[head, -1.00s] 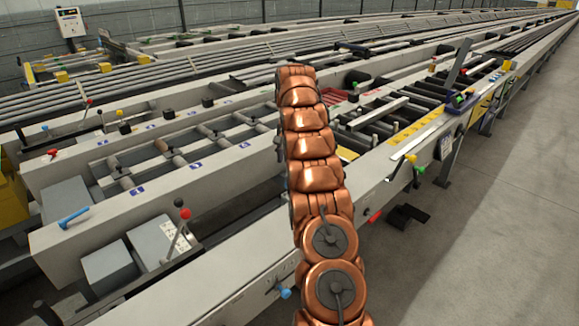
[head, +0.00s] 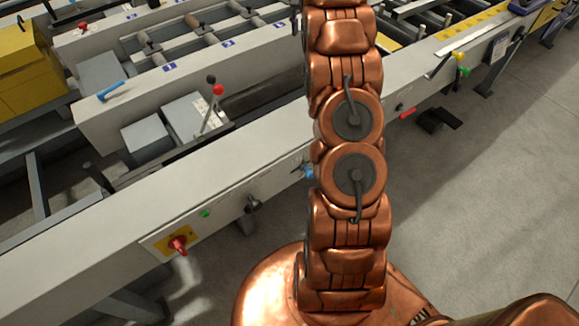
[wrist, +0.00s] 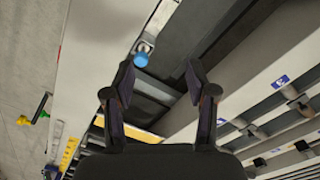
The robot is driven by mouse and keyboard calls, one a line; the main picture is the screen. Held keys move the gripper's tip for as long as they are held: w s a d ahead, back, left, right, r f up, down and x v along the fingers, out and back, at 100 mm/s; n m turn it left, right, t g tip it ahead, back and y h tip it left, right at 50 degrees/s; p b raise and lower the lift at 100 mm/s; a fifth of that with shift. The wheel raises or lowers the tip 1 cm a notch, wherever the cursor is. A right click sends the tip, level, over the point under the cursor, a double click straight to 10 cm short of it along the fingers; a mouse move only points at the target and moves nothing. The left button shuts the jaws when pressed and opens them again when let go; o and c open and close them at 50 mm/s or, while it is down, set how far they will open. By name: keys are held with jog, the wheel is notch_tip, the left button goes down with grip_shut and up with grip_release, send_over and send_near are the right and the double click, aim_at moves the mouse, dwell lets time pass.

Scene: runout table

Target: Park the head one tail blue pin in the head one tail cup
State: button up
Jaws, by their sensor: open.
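A blue round-ended pin (wrist: 141,58) shows in the wrist view at the inner edge of the pale beam, beside a small grey round fitting (wrist: 146,45). I cannot tell whether that fitting is the cup, or whether the pin sits in it. My gripper (wrist: 157,80) is open and empty, with its dark fingers apart. In the picture, the pin lies between and just beyond the fingertips; the distance to it is unclear. In the head view my arm hides this spot, and my gripper is out of frame.
The long pale beam (head: 150,190) carries a red knob on a yellow plate (head: 178,244) and a blue knob (head: 309,171) on its outer side. Grey floor (head: 500,170) is open at right.

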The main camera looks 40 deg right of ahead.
jog(key=s+a+r+n, duration=0.25)
jog(key=s+a, duration=0.35)
jog(key=a, duration=0.5)
jog(key=s+a+r+n, duration=0.25)
jog(key=s+a, duration=0.45)
jog(key=a, duration=0.4)
jog(key=s+a+f+n, duration=0.2)
jog(key=s+a+f, duration=0.1)
jog(key=s, duration=0.5)
jog(key=s+a+f+n+g, duration=0.1)
jog(key=s+a+f+n, duration=0.1)
jog(key=s+a, duration=0.4)
jog(key=s+a+f+n, duration=0.2)
jog(key=s+a+f, duration=0.1)
jog(key=s, duration=0.9)
jog(key=shift+a+f+g, duration=0.3)
jog(key=shift+a+f, duration=0.05)
jog(key=shift+a, duration=0.45)
jog(key=shift+r, duration=0.1)
